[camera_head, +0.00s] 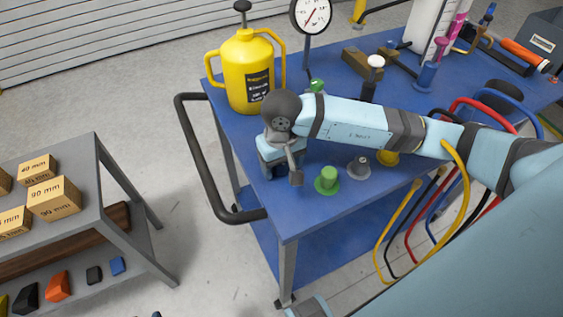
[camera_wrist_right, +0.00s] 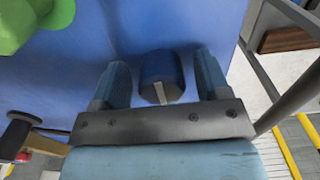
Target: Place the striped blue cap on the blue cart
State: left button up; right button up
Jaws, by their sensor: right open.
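My right gripper (camera_head: 283,174) points down over the near left corner of the blue cart (camera_head: 320,222). In the right wrist view the gripper (camera_wrist_right: 162,84) is open, with one finger on each side of the striped blue cap (camera_wrist_right: 160,70). The cap is dark blue with a pale stripe and lies between the fingers, with visible gaps on both sides. The blue cart top (camera_wrist_right: 120,45) is behind it; I cannot tell exactly how the cap rests on it. In the head view the cap is hidden by the gripper. My left gripper is not seen.
A yellow jug (camera_head: 242,75) stands just behind the gripper. A green cap (camera_head: 327,180) and a grey cap (camera_head: 359,167) sit to its right. The cart's dark handle (camera_head: 193,150) is at the left. A grey shelf (camera_head: 95,165) with boxes stands farther left.

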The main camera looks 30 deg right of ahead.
notch_tip(320, 180, up, 12)
jog(key=shift+r, duration=0.15)
dwell(0.4)
dwell(0.4)
